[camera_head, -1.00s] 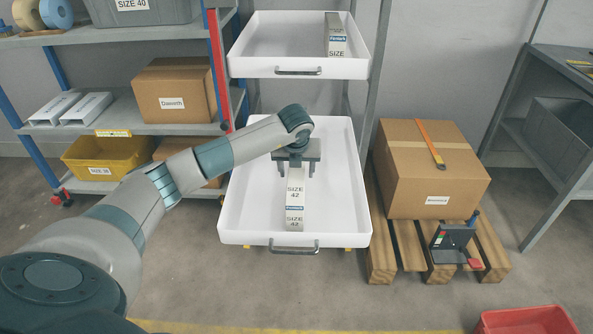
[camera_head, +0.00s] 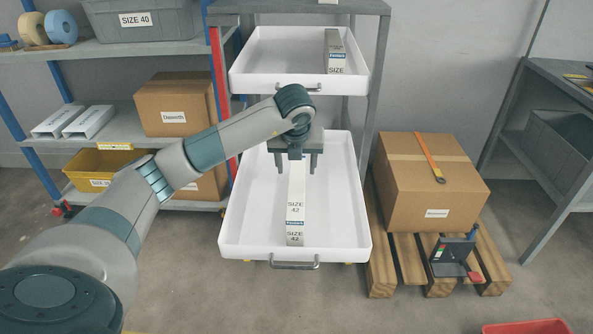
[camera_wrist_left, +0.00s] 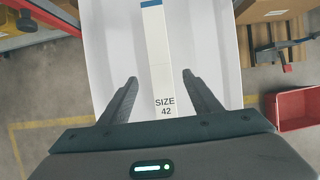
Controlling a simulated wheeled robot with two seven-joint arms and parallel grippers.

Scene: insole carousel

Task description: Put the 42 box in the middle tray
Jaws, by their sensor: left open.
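The 42 box (camera_head: 295,205) is a long narrow white box, labelled SIZE 42 with a blue band. It lies lengthwise in the lower of the two white trays in view (camera_head: 347,240). My left gripper (camera_head: 296,170) is open above the far part of this box, one finger to each side of it. In the left wrist view the box (camera_wrist_left: 160,60) runs between the spread fingers (camera_wrist_left: 160,80), clear of both. The gripper hides the box's far end in the head view. My right gripper is not in view.
The upper white tray (camera_head: 260,80) holds another narrow SIZE box (camera_head: 335,50). A shelf with cartons (camera_head: 175,105) and a yellow bin (camera_head: 95,172) stands left. A large carton (camera_head: 430,185) sits on a pallet (camera_head: 385,275) right. A red bin (camera_wrist_left: 297,108) is on the floor.

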